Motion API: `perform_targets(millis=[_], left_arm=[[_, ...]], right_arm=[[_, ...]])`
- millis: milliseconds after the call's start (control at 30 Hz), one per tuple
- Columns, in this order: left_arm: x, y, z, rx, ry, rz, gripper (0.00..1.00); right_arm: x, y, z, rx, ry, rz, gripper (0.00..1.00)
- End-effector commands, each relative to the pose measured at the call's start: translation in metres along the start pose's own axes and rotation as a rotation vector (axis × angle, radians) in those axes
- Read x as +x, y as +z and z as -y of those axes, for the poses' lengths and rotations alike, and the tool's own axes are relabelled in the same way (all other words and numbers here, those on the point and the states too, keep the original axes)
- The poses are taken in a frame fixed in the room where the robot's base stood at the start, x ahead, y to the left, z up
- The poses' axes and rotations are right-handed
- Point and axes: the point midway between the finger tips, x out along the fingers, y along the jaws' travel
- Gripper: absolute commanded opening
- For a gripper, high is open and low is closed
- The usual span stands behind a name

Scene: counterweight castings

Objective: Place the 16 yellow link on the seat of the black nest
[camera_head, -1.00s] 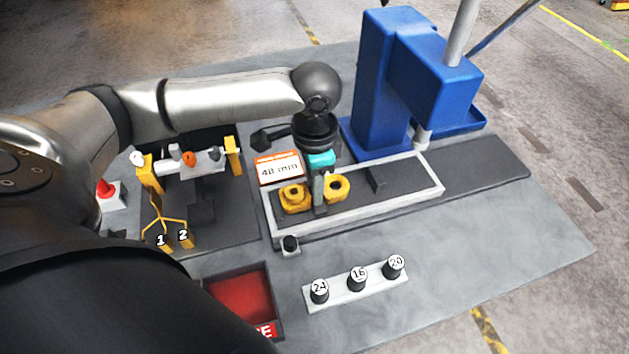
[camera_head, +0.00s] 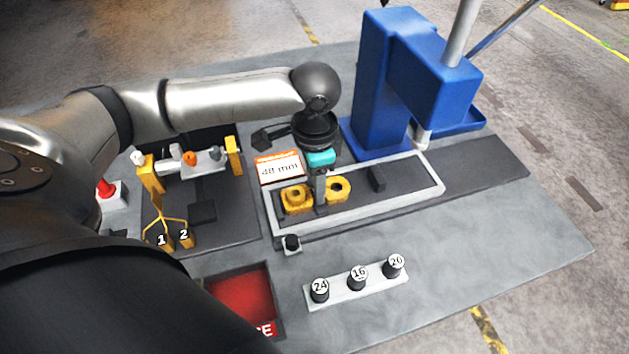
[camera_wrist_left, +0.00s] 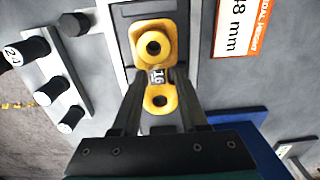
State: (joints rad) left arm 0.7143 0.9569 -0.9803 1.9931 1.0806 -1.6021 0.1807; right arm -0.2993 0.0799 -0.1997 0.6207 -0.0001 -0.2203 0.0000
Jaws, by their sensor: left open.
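The yellow link (camera_head: 296,198) lies low in the long white-rimmed tray. Its two rounded ends show on either side of my left gripper (camera_head: 319,208). In the left wrist view the yellow link (camera_wrist_left: 153,46) has a hole at each end, and a "16" label shows at its middle. The left gripper (camera_wrist_left: 156,86) is open, with its fingers on either side of the link's middle; contact cannot be told. A small black block (camera_head: 377,179) stands in the tray to the right of the link. I cannot tell which dark part is the black nest or its seat. My right gripper is not in view.
The tray (camera_head: 400,200) lies in front of a blue press (camera_head: 383,90). An orange-and-white card (camera_head: 279,169) stands behind it. A white rack (camera_head: 340,297) holds numbered black pegs. A red bin (camera_head: 240,295) and a fixture with yellow posts (camera_head: 233,155) are at left. The right front is clear.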

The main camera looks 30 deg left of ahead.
Motion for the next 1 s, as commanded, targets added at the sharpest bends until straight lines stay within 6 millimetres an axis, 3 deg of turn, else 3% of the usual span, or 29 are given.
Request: perform_targets(millis=[33, 133, 400, 600, 800, 1000], left_arm=[[0.008, 0.004, -0.009, 0.01, 0.024, 0.019, 0.62], [-0.001, 0.004, -0.009, 0.011, 0.022, 0.017, 0.62], [-0.068, 0.002, -0.005, 0.008, 0.013, 0.012, 0.62], [-0.106, 0.002, -0.004, 0.008, 0.012, 0.013, 0.62], [-0.125, 0.001, -0.004, 0.006, 0.013, 0.014, 0.62], [-0.127, 0.001, -0.004, 0.006, 0.012, 0.014, 0.62]], right_arm=[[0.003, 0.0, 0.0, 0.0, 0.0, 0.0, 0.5], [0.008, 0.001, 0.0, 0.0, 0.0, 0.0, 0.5], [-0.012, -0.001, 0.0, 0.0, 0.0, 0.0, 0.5], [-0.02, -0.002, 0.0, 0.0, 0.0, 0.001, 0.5], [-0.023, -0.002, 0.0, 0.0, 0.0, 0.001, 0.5], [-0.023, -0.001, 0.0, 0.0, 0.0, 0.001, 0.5]])
